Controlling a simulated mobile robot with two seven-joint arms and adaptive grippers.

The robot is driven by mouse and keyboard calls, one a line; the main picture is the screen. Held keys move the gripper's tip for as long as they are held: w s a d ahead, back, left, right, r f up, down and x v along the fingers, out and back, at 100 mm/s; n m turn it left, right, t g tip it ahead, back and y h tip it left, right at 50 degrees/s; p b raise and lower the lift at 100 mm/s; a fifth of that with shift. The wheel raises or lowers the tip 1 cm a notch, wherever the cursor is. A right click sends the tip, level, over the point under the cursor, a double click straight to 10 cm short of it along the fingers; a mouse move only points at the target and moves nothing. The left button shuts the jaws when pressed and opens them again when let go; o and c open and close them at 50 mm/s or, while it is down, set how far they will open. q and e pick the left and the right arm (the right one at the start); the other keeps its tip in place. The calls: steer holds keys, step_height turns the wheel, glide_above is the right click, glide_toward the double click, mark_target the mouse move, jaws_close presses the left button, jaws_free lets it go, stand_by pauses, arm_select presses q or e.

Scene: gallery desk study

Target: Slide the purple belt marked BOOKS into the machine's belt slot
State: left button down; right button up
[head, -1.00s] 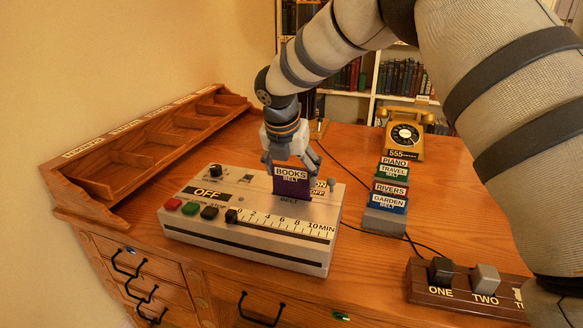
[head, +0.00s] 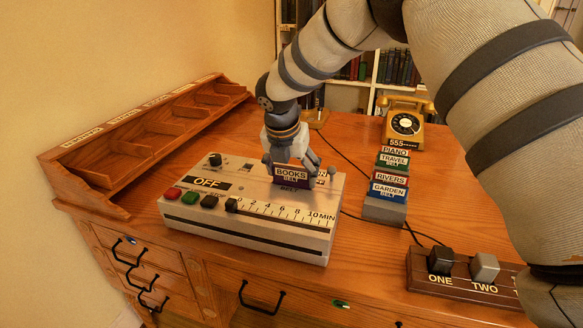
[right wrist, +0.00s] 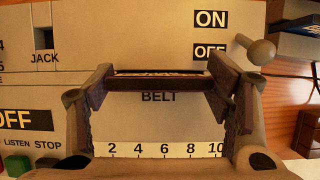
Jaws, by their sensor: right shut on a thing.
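The purple belt marked BOOKS (head: 291,174) stands upright at the BELT label of the machine (head: 250,232), with only its upper part showing above the top face. My right gripper (head: 291,168) is shut on it from above. In the right wrist view the belt (right wrist: 160,83) lies between the two fingers, right above the word BELT on the machine's face (right wrist: 150,122). The slot itself is hidden by the belt. How deep the belt sits in it I cannot tell exactly. My left gripper is not in view.
A rack (head: 384,208) with belts marked PIANO, TRAVEL, RIVERS and GARDEN stands right of the machine. Behind it is a yellow telephone (head: 406,124). A wooden sorter (head: 120,150) is at the left. A block with switches (head: 465,277) is at front right.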

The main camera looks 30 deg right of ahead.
steer(key=shift+f, duration=0.45)
steer(key=o, duration=1)
steer(key=shift+r, duration=0.1)
steer(key=v, duration=1.2)
